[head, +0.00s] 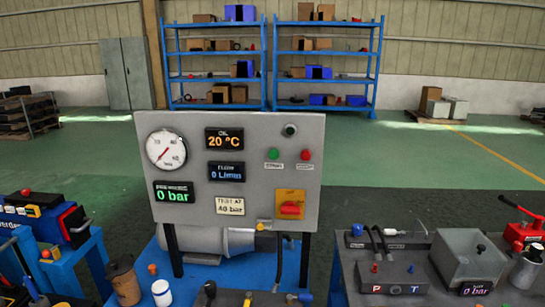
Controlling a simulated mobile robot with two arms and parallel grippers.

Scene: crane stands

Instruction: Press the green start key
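The green start key (273,154) is a small round green button on the upright grey control panel (240,125). A small white label sits below it, with lettering too small to read surely. A red button (305,155) is just to its right, and a black knob or switch (290,130) is above the pair. The green key is fully visible, with nothing in front of it. Neither of my grippers shows in the head view.
The panel also carries a round gauge (166,149), displays reading 0 bar, 20 °C and 0 flow, and a red knob (290,208) on a yellow plate. Benches with equipment stand at both sides. A white cup (162,293) and tools are in front, below the panel.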

